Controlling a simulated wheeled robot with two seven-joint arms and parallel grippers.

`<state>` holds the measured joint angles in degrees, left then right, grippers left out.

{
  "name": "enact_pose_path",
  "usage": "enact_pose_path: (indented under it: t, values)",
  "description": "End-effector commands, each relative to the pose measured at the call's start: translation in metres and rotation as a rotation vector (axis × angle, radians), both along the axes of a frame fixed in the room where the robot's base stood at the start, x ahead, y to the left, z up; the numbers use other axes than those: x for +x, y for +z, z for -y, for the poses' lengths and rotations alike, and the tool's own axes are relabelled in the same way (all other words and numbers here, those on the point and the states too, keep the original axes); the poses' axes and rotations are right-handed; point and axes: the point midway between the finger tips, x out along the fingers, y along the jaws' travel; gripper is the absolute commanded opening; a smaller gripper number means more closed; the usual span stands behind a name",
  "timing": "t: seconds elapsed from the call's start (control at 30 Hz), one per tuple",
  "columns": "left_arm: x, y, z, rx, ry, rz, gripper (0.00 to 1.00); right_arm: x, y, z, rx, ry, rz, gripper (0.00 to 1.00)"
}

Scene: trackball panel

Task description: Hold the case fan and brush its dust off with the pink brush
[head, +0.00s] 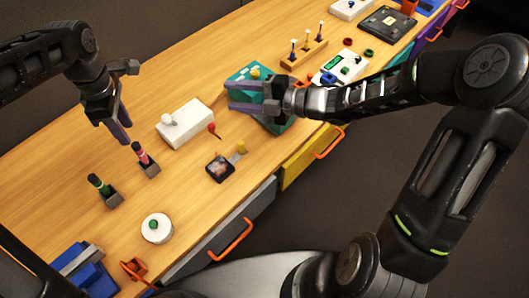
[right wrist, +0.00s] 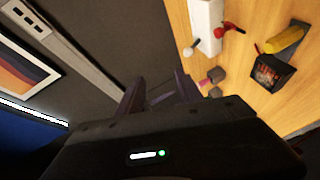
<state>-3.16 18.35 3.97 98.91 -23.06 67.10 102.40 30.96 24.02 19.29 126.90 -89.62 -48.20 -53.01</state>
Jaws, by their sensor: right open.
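The case fan (head: 220,168) is a small dark square with a yellow handle-like piece (head: 240,147) at its far corner. It lies on the wooden table and also shows at the right of the right wrist view (right wrist: 272,73). The pink brush (head: 141,153) stands upright in a small grey holder (head: 149,170), left of the fan. My left gripper (head: 124,140) hangs fingers down just behind and above the pink brush, apart from it; its finger gap is unclear. My right gripper (head: 232,95) is open and empty, pointing left over the teal panel. Its fingers show in the right wrist view (right wrist: 158,95).
A green-topped brush (head: 98,185) stands in another holder (head: 112,199). A white box with a ball (head: 185,123) and a red-tipped item (head: 213,130) lie behind the fan. A teal panel (head: 237,74) is under my right gripper.

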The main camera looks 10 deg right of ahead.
Motion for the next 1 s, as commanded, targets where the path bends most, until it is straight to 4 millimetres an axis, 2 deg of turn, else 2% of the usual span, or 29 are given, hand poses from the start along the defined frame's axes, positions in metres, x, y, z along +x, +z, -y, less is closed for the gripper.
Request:
enact_pose_path:
  t: [0.03, 0.2, 0.3, 0.4, 0.6, 1.0]
  values:
    - [0.000, 0.000, 0.000, 0.000, 0.000, 0.000, 0.36, -0.008, -0.024, 0.006, 0.070, -0.011, -0.092, 0.43]
    - [0.000, 0.000, 0.000, 0.000, 0.000, 0.000, 0.36, -0.031, -0.090, 0.029, 0.372, -0.105, -0.456, 0.43]
    - [0.000, 0.000, 0.000, 0.000, 0.000, 0.000, 0.36, -0.048, -0.123, 0.039, 0.567, -0.163, -0.662, 0.43]
    - [0.000, 0.000, 0.000, 0.000, 0.000, 0.000, 0.36, -0.062, -0.146, 0.045, 0.730, -0.206, -0.817, 0.43]
    - [0.000, 0.000, 0.000, 0.000, 0.000, 0.000, 0.36, -0.075, -0.164, 0.048, 0.893, -0.241, -0.961, 0.43]
    - [0.000, 0.000, 0.000, 0.000, 0.000, 0.000, 0.36, -0.076, -0.165, 0.048, 0.906, -0.243, -0.973, 0.43]
